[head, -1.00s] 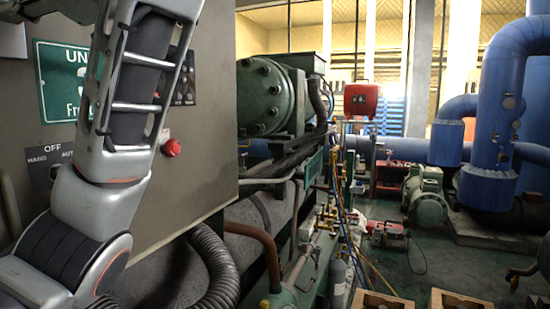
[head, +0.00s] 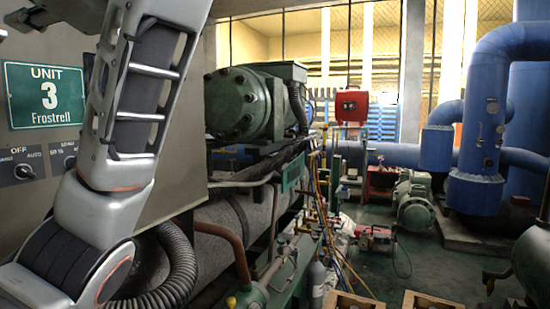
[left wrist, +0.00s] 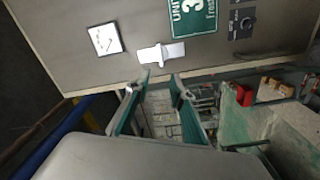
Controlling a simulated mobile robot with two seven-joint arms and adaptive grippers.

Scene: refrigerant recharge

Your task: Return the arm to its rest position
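My left arm (head: 130,100) rises across the left of the head view, in front of the grey cabinet. Its gripper is outside that view. In the left wrist view my left gripper (left wrist: 161,76) has its two teal-padded fingers apart with nothing between them. The fingertips point toward the cabinet's lower edge, close below a pale handle (left wrist: 162,53) in the picture. I cannot tell whether they touch anything. My right arm and gripper are not in view.
The grey cabinet (head: 30,210) carries a green Unit 3 sign (head: 43,95) and switches (head: 24,171). A black corrugated hose (head: 178,265) is beside my arm. A green compressor (head: 245,105), coloured hoses (head: 322,200) and a grey cylinder (head: 317,285) stand right. Open floor (head: 400,270) lies beyond.

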